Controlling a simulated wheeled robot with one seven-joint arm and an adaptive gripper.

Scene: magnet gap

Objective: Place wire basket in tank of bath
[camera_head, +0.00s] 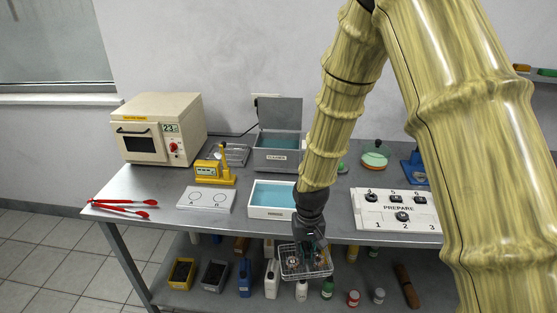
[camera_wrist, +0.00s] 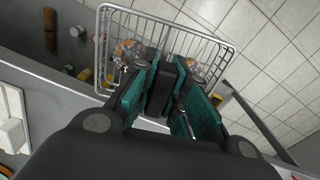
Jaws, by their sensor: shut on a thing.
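The wire basket (camera_head: 318,273) hangs in front of the table's front edge, with small metallic parts inside. My gripper (camera_head: 312,243) is shut on it from above. In the wrist view the basket (camera_wrist: 222,47) extends beyond my gripper (camera_wrist: 172,92), whose teal fingers hide the near part of its rim. The bath (camera_head: 281,157) is a grey box at the back of the table with its lid raised and blue liquid in its tank. A white tray with blue liquid (camera_head: 262,212) stands in front of it, partly hidden by my arm.
A white numbered board marked PREPARE (camera_head: 397,222) lies at the right. A yellow device (camera_head: 212,172), a white plate (camera_head: 206,199), red tongs (camera_head: 124,204) and an oven (camera_head: 158,128) stand left. Bottles and bins fill the lower shelf (camera_head: 200,300). My arm covers part of the table.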

